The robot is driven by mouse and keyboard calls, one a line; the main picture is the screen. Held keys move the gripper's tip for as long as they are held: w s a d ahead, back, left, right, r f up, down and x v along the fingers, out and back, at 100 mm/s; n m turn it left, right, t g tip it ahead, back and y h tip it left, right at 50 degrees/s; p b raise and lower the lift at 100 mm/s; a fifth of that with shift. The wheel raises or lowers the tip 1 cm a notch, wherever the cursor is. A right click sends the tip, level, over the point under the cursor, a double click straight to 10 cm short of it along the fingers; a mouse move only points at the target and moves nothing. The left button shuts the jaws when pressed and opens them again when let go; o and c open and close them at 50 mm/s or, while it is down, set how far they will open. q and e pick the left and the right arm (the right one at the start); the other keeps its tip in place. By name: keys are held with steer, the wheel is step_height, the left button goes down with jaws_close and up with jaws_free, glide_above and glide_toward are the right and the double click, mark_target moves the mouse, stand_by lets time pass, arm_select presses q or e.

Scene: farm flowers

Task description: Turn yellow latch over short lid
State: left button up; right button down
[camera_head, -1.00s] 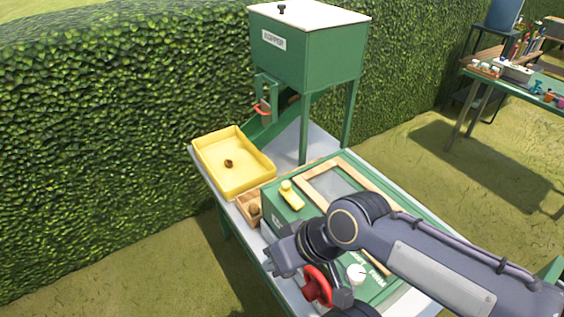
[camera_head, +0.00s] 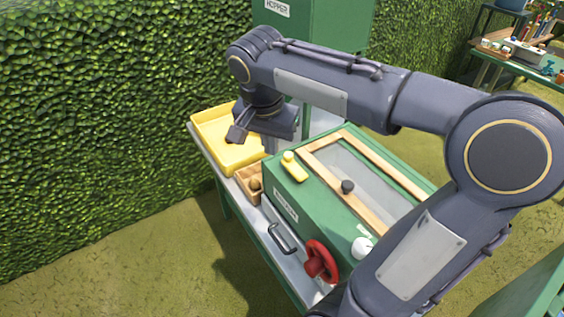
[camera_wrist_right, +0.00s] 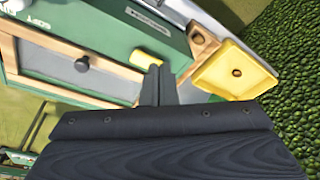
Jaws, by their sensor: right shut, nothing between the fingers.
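The yellow latch (camera_head: 294,167) lies on the top of the green box (camera_head: 287,190), beside the wood-framed lid with a dark knob (camera_head: 347,186). I cannot tell whether the latch overlaps the lid's frame (camera_head: 320,150). My right gripper (camera_head: 268,138) is above the far left end of the box, near the latch. In the right wrist view the fingers (camera_wrist_right: 157,74) are shut and empty, their tips showing just beside the yellow latch (camera_wrist_right: 144,59). Any gap between them is hard to judge. My left gripper is not in view.
A yellow tray (camera_head: 236,160) and a small wooden holder (camera_head: 246,184) stand left of the box. A green hopper (camera_head: 335,30) rises behind my arm. A red wheel (camera_head: 320,262), handle (camera_head: 281,240) and white knob (camera_head: 362,247) are on the box's near side.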

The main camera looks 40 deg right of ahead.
steer(key=shift+w+d+r+m+h, duration=0.1)
steer(key=shift+w+d+m+h, duration=0.15)
steer(key=shift+w+m, duration=0.3)
steer(key=shift+w+d+r+m+h, duration=0.15)
steer(key=shift+w+m+h, duration=0.15)
steer(key=shift+w, duration=0.35)
steer(key=shift+f, duration=0.1)
steer(key=p, duration=0.1)
glide_above(285, 165)
steer(key=a, duration=0.2)
steer(key=shift+g, duration=0.3)
steer(key=f, duration=1)
steer(key=shift+s+f, duration=0.15)
steer(key=shift+s, duration=0.2)
steer(key=shift+w+d+f, duration=0.15)
steer(key=shift+w+d, duration=0.05)
steer(key=shift+d, duration=0.2)
